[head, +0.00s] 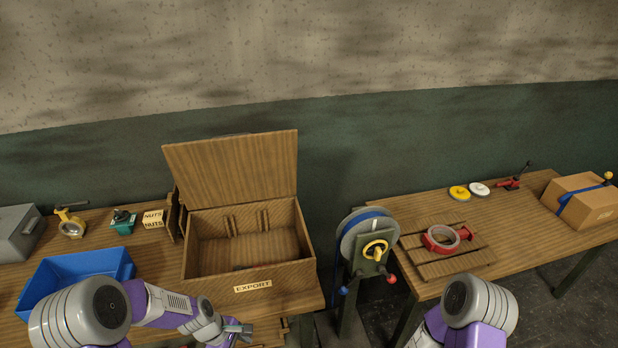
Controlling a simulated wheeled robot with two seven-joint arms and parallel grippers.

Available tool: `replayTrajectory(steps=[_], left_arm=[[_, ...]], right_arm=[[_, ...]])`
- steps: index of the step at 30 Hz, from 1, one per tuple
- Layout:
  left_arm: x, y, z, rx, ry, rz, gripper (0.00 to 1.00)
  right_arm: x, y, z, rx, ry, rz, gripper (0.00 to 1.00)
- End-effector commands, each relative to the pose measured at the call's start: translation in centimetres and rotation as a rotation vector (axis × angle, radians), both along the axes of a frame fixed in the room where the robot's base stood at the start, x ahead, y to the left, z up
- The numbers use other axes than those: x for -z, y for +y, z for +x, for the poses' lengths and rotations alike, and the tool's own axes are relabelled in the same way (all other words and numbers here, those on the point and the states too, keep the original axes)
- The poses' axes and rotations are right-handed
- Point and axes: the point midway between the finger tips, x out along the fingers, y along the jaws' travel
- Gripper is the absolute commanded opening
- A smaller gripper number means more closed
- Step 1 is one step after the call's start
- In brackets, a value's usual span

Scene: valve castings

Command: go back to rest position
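My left arm comes in from the lower left, and its gripper (238,331) is low in the head view, in front of the open wooden box marked EXPORT (283,273). The gripper is small and partly cut off by view angle, so I cannot tell whether its fingers are apart. I see nothing clearly held in it. My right arm shows only as a grey and purple joint at the bottom right; its gripper is out of view.
The left table holds a blue bin (92,262), grey case (18,232), yellow valve (70,223), green valve (123,221) and NUTS boxes (153,218). A strap reel (367,232) stands between tables. The right table (535,236) holds a red valve (441,239) on slats and a strapped carton (583,203).

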Motion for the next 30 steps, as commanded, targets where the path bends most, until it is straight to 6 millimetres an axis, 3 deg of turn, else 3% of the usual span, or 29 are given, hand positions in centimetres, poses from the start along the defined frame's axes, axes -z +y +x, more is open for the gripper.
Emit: replayTrajectory(steps=[1, 5, 9, 12, 18, 30], left_arm=[[2.7, -0.8, -1.0, 0.066, -0.013, 0.003, 0.53], [8.4, -2.7, -3.6, 0.275, -0.084, 0.017, 0.53], [15.5, -5.5, -7.9, 0.577, -0.193, 0.025, 0.53], [18.9, -7.0, -10.6, 0.769, -0.271, 0.027, 0.53], [21.5, -8.6, -13.5, 0.982, -0.369, 0.031, 0.53], [21.4, -8.8, -13.7, 1.009, -0.386, 0.035, 0.53]], right_arm=[[1.5, 0.0, -0.1, -0.001, 0.002, 0.000, 0.00], [4.0, 0.0, -0.2, -0.001, 0.004, 0.001, 0.00], [7.7, 0.0, -0.2, -0.001, 0.004, 0.001, 0.00], [9.8, 0.0, -0.2, -0.001, 0.003, 0.001, 0.00], [11.4, 0.0, -0.2, -0.001, 0.003, 0.001, 0.00], [11.3, 0.0, -0.2, -0.001, 0.003, 0.001, 0.00]])
